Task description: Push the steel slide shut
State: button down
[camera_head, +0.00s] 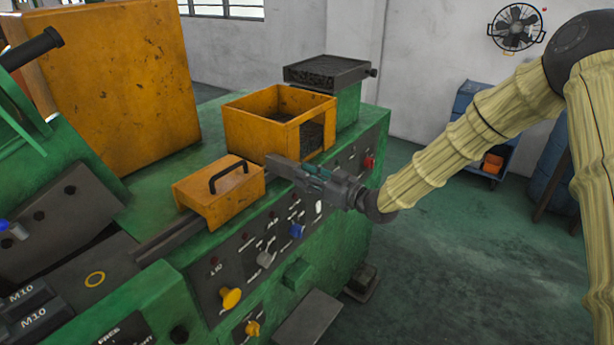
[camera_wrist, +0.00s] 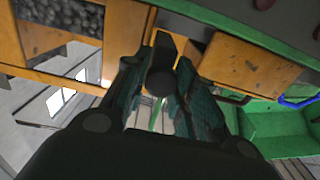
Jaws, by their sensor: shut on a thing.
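The steel slide (camera_head: 282,165) shows as a dark grey bar between the orange hopper and the handled orange cover, on the machine's front edge. My gripper (camera_head: 316,173) is at its right-hand end. In the wrist view, the teal-padded fingers of my gripper (camera_wrist: 164,80) are on either side of a dark rounded end of the slide (camera_wrist: 161,78) and are shut on it. Most of the slide's length is hidden by the fingers and orange parts, so how far it sticks out is hard to tell.
The open orange hopper (camera_head: 262,140) stands just behind, and the orange cover with a black handle (camera_head: 222,200) is to the left. Below is a control panel with a blue knob (camera_head: 296,231) and a yellow knob (camera_head: 231,298).

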aim_at(291, 169)
jog(key=shift+w, duration=0.1)
jog(key=shift+w+a+f+b, duration=0.15)
jog(key=shift+w+a+b, duration=0.25)
jog(key=shift+b, duration=0.35)
jog(key=b+x, duration=0.2)
jog(key=x, duration=0.1)
jog(key=shift+s+a, duration=0.1)
jog(key=shift+w+a+b, duration=0.2)
jog(key=shift+a+b, duration=0.05)
jog(key=shift+b, duration=0.15)
jog(key=shift+w+r, duration=0.1)
jog(key=shift+r, duration=0.2)
jog(key=shift+a, duration=0.1)
jog(key=c, duration=1.5)
grip_release()
jog(key=o, duration=0.3)
jog(key=shift+w+a+f, duration=0.1)
jog(key=shift+a+f, duration=0.05)
jog(key=shift+o, duration=0.2)
